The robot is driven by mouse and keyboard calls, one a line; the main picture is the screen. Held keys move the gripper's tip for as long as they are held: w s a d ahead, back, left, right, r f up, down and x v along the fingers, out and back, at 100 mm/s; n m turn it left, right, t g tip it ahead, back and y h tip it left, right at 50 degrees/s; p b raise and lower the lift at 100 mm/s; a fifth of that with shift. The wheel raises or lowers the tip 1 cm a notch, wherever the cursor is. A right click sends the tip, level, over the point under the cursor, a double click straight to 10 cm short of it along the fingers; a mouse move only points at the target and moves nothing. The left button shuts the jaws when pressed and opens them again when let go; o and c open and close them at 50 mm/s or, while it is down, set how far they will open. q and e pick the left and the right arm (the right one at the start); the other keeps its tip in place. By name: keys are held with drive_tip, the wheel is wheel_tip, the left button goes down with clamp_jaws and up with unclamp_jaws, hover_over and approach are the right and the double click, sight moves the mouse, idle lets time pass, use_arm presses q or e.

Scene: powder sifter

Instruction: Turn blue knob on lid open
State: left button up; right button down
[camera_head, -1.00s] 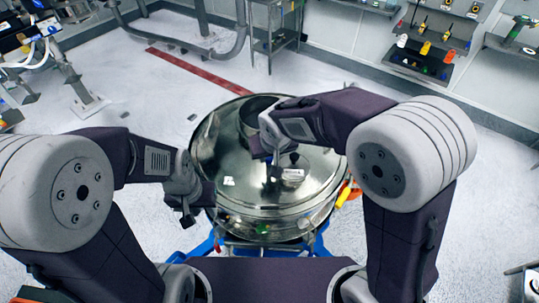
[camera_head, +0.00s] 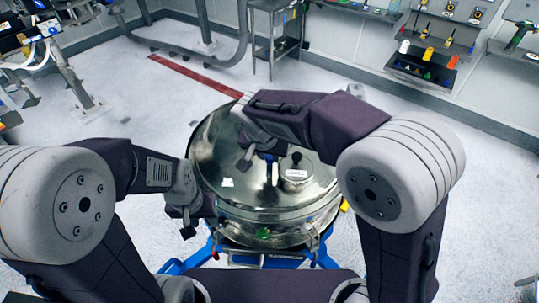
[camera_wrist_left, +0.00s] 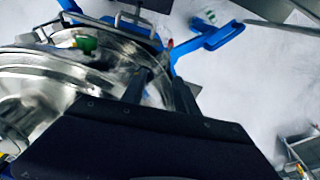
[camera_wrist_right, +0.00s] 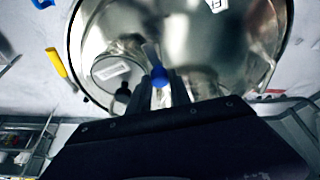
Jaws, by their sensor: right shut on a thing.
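The round shiny metal lid (camera_head: 240,200) is on the sifter in the middle of the head view. The blue knob (camera_head: 269,157) is on the lid, with a pale upright part beside it. My right gripper (camera_head: 262,158) reaches over the lid and is shut on the blue knob; its forearm hides part of the lid's far side. In the right wrist view the blue knob (camera_wrist_right: 160,80) sits between the fingertips (camera_wrist_right: 165,78). My left gripper (camera_head: 187,228) hangs empty near the lid's left edge. In the left wrist view its fingers (camera_wrist_left: 160,80) are spread apart.
A small black knob (camera_head: 296,157) and a white label (camera_head: 297,174) are right of the blue knob. A blue frame (camera_head: 200,254) carries the sifter. A metal rack (camera_head: 276,35) stands behind, and tool shelves (camera_head: 425,65) are at the back right. The floor around is mostly clear.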

idle(0.3)
drive_tip(key=c, duration=1.2)
unclamp_jaws()
drive_tip(key=shift+s+r, duration=0.1)
drive_tip(key=d+b+v, duration=0.1)
drive_tip(key=v, duration=0.7)
drive_tip(key=shift+a+r, duration=0.4)
drive_tip(key=shift+a, duration=0.15)
drive_tip(key=shift+s, duration=0.15)
